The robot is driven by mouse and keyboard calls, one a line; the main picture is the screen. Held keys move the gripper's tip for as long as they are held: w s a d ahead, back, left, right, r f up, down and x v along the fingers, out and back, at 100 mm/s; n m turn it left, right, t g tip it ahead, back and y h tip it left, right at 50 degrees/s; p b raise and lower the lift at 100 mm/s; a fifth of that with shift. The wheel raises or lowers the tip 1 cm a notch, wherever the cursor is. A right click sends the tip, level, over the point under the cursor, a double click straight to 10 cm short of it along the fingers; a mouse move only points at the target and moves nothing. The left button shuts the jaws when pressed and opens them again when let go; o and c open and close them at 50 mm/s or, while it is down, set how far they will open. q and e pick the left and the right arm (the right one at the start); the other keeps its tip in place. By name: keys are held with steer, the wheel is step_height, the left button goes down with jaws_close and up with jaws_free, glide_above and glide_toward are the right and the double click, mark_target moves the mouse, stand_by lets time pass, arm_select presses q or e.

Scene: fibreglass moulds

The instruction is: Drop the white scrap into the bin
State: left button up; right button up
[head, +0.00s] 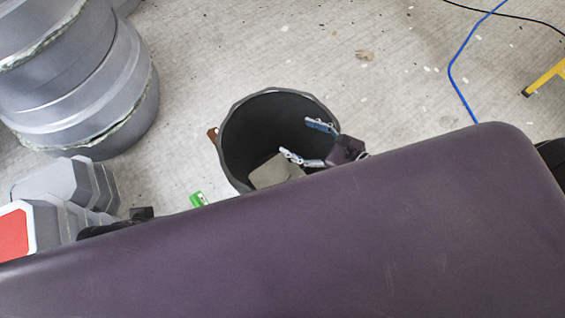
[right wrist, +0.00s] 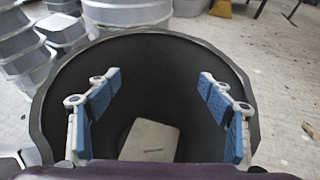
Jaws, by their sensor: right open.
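The bin (head: 232,150) is a dark grey, open-topped tub on the floor, and its rim (right wrist: 45,85) fills much of the right wrist view. The white scrap (head: 277,171) is a pale, flat-sided piece inside the bin, low down; it also shows in the right wrist view (right wrist: 149,141), with a faint dark mark. Its lower edge is hidden there. My right gripper (head: 303,140) is open and empty over the bin mouth, its blue-padded fingers (right wrist: 152,90) wide apart and clear of the scrap. My left gripper's fingers do not show.
Large grey moulds (head: 85,85) stand at the upper left, with smaller grey blocks (head: 68,185) below them. A green object (head: 198,199) lies left of the bin. A blue cable (head: 457,68) and a yellow leg (head: 545,78) are at the right. Floor right of the bin is mostly clear.

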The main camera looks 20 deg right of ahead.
steer(key=shift+v, duration=2.75)
